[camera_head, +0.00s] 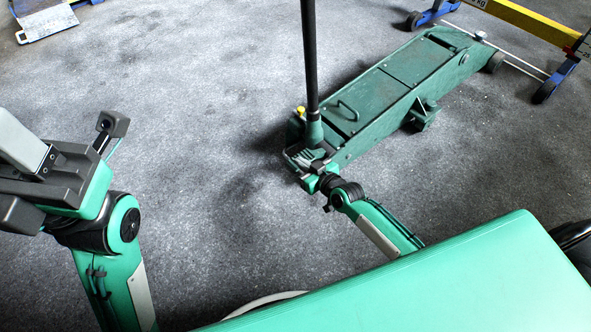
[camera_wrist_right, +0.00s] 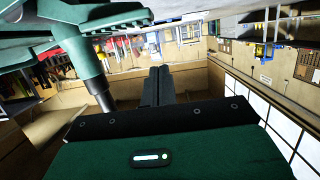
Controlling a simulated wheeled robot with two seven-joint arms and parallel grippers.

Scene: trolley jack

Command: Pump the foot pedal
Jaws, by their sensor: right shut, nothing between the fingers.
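The green trolley jack (camera_head: 395,85) stands on the floor right of centre in the head view, its long body running to the upper right. Its black handle (camera_head: 311,60) rises at the near end. My right gripper (camera_head: 308,163) is at that near end, low by the handle's base, and partly blends with the jack. The foot pedal cannot be told apart clearly there. In the right wrist view the gripper's dark fingers (camera_wrist_right: 158,87) are together and empty, with green jack parts (camera_wrist_right: 85,50) close at upper left. My left gripper (camera_head: 75,165) is at the left edge, away from the jack.
A blue and yellow frame (camera_head: 530,22) on wheels stands behind the jack at the upper right. A blue and grey item (camera_head: 45,18) lies at the upper left. The grey floor (camera_head: 200,100) between my left arm and the jack is clear.

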